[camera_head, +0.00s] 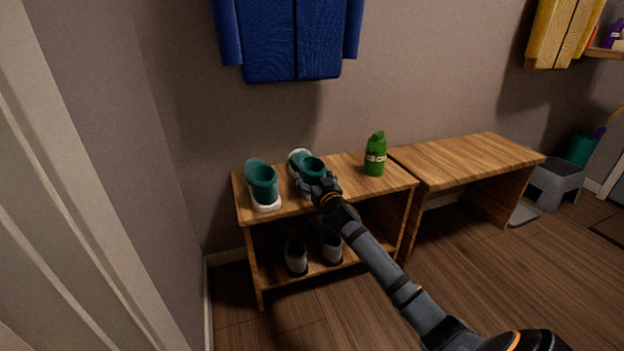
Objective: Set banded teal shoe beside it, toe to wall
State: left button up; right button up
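Two teal shoes with white soles are on top of the wooden shoe bench. One teal shoe (262,182) stands at the left end, clear of my grippers. The other teal shoe (313,165) is to its right with a gap between them, its pale toe end pointing toward the wall. My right gripper (318,187) is at the near, heel end of this second shoe and overlaps it. The gripper hides the heel, and I cannot tell whether the fingers are closed on it. No band is clear on either shoe. My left gripper is not in view.
A green bottle-like object (375,155) stands to the right on the bench (345,175). Grey shoes (296,254) sit on the lower shelf. A second wooden bench (470,158) adjoins at right. A blue coat (290,40) hangs above. The wall is close behind.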

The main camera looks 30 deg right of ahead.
jog(key=o, duration=0.3)
jog(key=shift+o, duration=0.2)
jog(key=shift+s, duration=0.1)
